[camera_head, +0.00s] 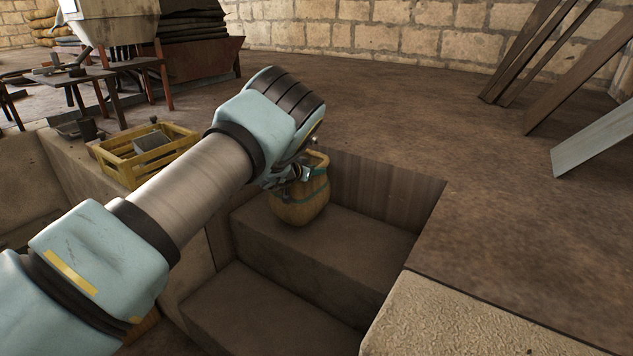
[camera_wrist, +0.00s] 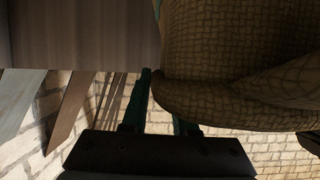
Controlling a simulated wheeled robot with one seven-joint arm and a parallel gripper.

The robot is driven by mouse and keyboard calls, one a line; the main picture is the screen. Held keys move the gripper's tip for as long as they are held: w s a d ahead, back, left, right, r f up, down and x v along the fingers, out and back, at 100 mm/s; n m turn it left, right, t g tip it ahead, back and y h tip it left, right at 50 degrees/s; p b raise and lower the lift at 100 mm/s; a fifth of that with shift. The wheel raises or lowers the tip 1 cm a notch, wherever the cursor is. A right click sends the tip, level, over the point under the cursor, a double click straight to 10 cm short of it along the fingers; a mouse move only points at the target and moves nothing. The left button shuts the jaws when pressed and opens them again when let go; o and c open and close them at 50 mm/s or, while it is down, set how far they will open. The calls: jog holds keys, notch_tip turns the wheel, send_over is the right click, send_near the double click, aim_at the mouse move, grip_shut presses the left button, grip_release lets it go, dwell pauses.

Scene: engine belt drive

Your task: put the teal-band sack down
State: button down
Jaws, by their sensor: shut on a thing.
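The teal-band sack (camera_head: 302,203) is a tan woven sack with a teal band near its top. In the head view it is upright, at the upper stone step in the recess. I cannot tell whether its base touches the step. My gripper (camera_head: 297,178) is at the upper part of the sack, partly hidden by my wrist. In the wrist view the sack (camera_wrist: 240,60) fills the upper right, and my gripper (camera_wrist: 165,100) is shut on a fold of it.
The upper step (camera_head: 330,244) and a lower step (camera_head: 262,312) lie in a recess with a wood-panelled side (camera_head: 388,197). A yellow crate (camera_head: 125,172) stands to the left. Planks (camera_head: 590,72) lean at the right. The dirt floor (camera_head: 510,215) right of the recess is clear.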

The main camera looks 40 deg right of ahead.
aim_at(298, 190)
jog(key=shift+f, duration=1.8)
jog(key=c, duration=0.7)
grip_release()
jog(key=shift+a+r, duration=0.1)
jog(key=shift+r, duration=0.1)
jog(key=v, duration=1.2)
jog(key=shift+b, duration=0.35)
